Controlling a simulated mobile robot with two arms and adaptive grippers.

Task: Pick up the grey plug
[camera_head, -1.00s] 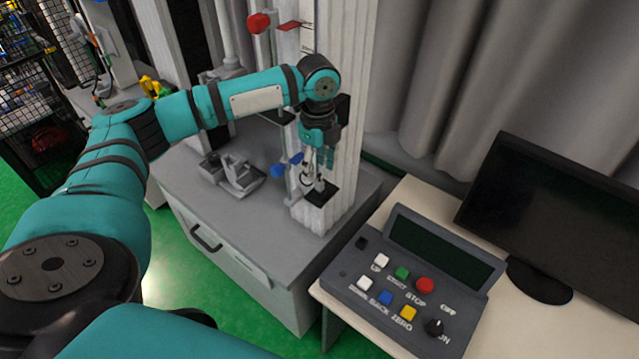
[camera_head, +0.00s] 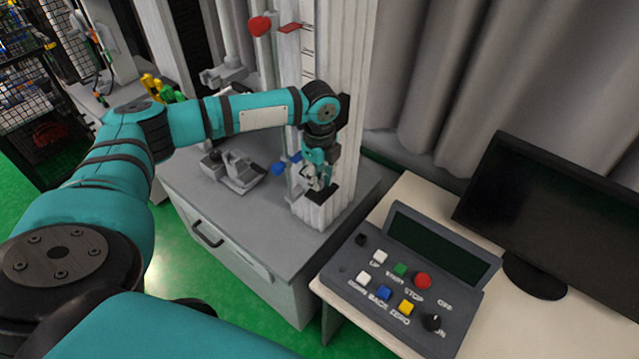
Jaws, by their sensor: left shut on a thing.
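My left gripper (camera_head: 319,181) is low over the black pad (camera_head: 323,195) at the foot of the white drop tower (camera_head: 340,100). It points down and its fingers are shut on the grey plug. The plug is small and mostly hidden by the fingers, so its outline is hard to make out. I cannot tell whether it still touches the pad. My right gripper is not in view.
The tower stands on a grey cabinet (camera_head: 225,225). A blue knob (camera_head: 278,169) and a grey clamp-like fixture (camera_head: 234,170) are left of the gripper. A control box (camera_head: 405,285) and a monitor (camera_head: 560,220) stand on the desk at right. Grey curtains hang behind.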

